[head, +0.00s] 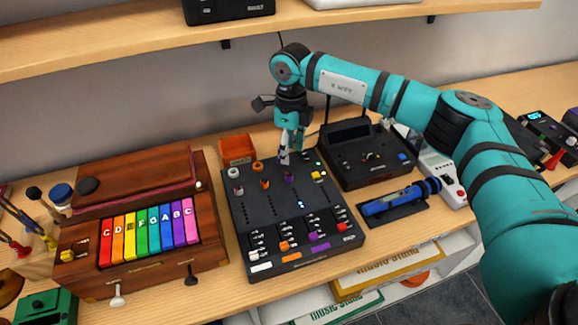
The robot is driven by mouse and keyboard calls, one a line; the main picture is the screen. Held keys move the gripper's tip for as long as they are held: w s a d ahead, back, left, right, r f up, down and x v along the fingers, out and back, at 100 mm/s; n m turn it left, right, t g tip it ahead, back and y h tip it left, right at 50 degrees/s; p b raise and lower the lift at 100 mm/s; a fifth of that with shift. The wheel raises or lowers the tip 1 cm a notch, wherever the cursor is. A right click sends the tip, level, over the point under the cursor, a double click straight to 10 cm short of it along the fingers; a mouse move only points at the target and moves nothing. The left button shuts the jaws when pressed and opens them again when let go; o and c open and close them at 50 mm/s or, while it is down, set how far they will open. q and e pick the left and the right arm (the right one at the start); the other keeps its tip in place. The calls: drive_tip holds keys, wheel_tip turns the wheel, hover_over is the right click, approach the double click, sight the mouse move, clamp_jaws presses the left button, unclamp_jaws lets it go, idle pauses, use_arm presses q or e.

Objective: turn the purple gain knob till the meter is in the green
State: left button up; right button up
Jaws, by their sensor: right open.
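The black mixer (262,215) lies on the wooden desk, with columns of coloured knobs and sliders. A purple knob (289,177) shows in its third column, just in front of my right gripper. My right gripper (285,156) points down over the top row of that column, its fingers apart and around or just above the spot there; the fingers hide whatever knob is between them. Small lit green dots (319,165) show at the mixer's upper right, and small blue lights (300,204) near its middle; I cannot read a meter level. My left gripper is out of view.
A wooden toy piano (140,275) with rainbow keys stands left of the mixer. An orange box (237,149) is behind it. A black console (366,170) and a blue tool on a dark tray (394,213) are to the right. A shelf (120,40) hangs above.

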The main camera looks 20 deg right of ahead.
sight(289, 174)
wheel_tip(289, 174, down, 5)
drive_tip(key=shift+s+a+f+p, duration=0.1)
drive_tip(key=shift+s+p, duration=0.05)
drive_tip(key=shift+p, duration=0.55)
wheel_tip(289, 174, down, 2)
drive_tip(key=shift+f, duration=0.45)
clamp_jaws()
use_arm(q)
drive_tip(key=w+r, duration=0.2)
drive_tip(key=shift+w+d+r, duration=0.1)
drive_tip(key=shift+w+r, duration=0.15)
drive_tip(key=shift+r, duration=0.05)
